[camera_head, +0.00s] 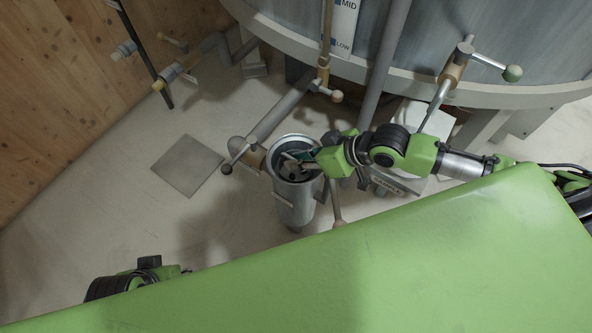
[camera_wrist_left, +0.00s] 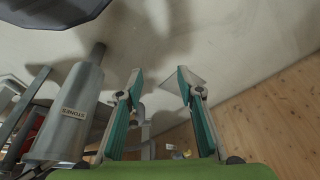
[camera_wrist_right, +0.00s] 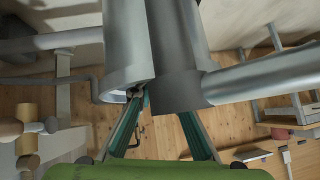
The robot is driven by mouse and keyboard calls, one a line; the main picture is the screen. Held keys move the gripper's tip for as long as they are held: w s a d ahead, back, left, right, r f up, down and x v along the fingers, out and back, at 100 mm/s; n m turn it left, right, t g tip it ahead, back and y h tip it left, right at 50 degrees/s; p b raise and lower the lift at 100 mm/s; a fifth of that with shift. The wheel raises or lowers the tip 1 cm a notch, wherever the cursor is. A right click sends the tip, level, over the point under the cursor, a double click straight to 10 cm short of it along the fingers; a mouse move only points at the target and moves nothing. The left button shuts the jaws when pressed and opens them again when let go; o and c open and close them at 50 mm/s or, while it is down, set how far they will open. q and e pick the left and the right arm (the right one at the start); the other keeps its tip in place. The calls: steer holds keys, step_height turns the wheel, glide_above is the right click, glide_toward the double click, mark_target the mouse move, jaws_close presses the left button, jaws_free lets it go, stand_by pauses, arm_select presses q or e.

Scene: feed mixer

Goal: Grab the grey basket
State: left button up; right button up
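A metal cylinder (camera_head: 295,207) stands upright on the floor with its round top open. A greyish part inside its mouth, perhaps the grey basket (camera_head: 291,172), is mostly hidden by the rim and my right gripper. My right gripper (camera_head: 303,156) is at this mouth, coming in from the right. In the right wrist view its fingers (camera_wrist_right: 164,106) are spread, with the tips partly hidden by grey metal; contact cannot be told. My left gripper (camera_wrist_left: 159,77) is open and empty. In the left wrist view the cylinder (camera_wrist_left: 69,115), labelled "STONES", is left of it.
A large grey tank (camera_head: 440,45) fills the back right. A pipe (camera_head: 280,112) and a valve (camera_head: 236,147) lie beside the cylinder. A square floor plate (camera_head: 188,165) is at left. A wooden wall (camera_head: 70,80) bounds the left side.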

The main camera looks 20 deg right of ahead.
steer(key=shift+w+a+f, duration=0.3)
steer(key=shift+a+f, duration=0.05)
jaws_close()
